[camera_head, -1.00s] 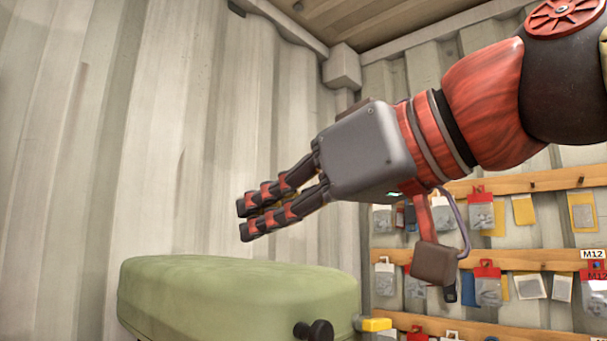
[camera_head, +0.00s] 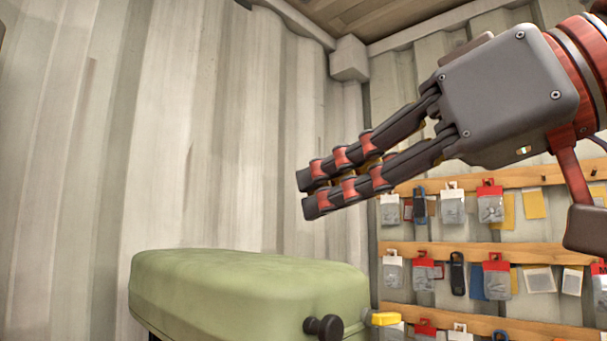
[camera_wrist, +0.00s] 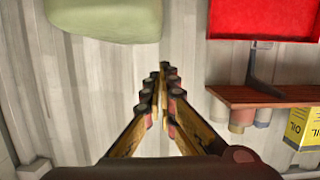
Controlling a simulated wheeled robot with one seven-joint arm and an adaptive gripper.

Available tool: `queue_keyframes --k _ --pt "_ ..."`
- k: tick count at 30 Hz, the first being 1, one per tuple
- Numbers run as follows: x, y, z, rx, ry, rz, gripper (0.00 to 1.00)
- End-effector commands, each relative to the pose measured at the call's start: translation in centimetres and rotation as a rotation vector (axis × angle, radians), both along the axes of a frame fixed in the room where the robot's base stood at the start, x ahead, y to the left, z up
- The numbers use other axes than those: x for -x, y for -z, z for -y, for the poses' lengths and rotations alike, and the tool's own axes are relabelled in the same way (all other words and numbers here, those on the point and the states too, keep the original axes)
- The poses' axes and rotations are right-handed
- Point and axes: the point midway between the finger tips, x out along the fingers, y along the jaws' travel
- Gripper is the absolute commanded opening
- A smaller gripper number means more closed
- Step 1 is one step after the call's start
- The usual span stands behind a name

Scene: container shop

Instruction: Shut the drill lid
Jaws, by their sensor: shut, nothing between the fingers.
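A green rounded cover, which looks like the drill lid (camera_head: 245,290), sits low in the head view with a black knob (camera_head: 323,327) on its near right side. Its lower part is cut off by the frame, so I cannot tell whether it is fully shut. It also shows at the top left of the wrist view (camera_wrist: 105,18). My gripper (camera_head: 307,194) is above the cover and to its right in the head view, apart from it. Its fingers are together and empty, and they also show in the wrist view (camera_wrist: 164,85).
Wooden rails (camera_head: 465,252) with hanging packets line the back wall at right. A small yellow block (camera_head: 385,319) shows beside the cover. In the wrist view there are a red surface (camera_wrist: 262,18), a brown shelf (camera_wrist: 265,97) with jars and a yellow oil box (camera_wrist: 303,128).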

Motion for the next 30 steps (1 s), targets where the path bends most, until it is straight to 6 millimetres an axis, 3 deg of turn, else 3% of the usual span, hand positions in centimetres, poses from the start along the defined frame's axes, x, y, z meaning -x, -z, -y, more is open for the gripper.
queue_keyframes --k 22,28,30 --pt "1.5 -0.5 1.6 0.0 0.0 0.0 0.0" --pt "1.4 -0.7 1.6 -0.032 0.016 -0.02 0.0" --pt "0.2 -0.9 2.8 -0.08 0.085 -0.05 0.0"
